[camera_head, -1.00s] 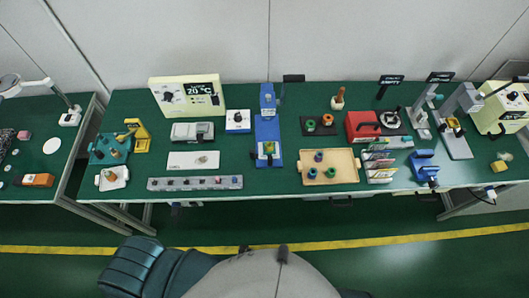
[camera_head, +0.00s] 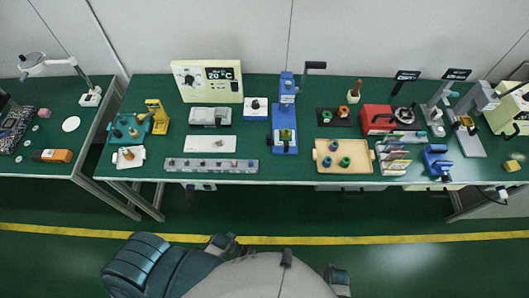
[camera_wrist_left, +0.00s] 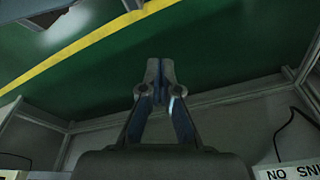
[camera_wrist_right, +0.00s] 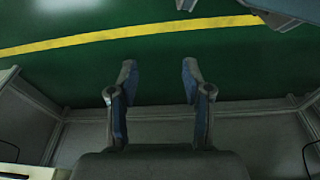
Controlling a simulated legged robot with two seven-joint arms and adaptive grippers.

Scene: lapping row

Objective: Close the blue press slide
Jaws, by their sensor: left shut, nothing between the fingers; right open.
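The blue press (camera_head: 287,90) stands upright on the bench, right of centre in the head view, with a dark lever handle at its top pointing right. Its blue slide (camera_head: 285,147) lies low at the front, toward the near bench edge. A green ring-shaped part (camera_head: 285,134) sits on it. How far the slide is out is hard to tell at this size. My left gripper (camera_wrist_left: 160,75) is shut and empty in its wrist view, over green floor. My right gripper (camera_wrist_right: 158,72) is open and empty in its wrist view. Neither is near the press.
A red machine (camera_head: 378,119) stands farther right. The floor before the bench (camera_head: 300,205) is clear.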

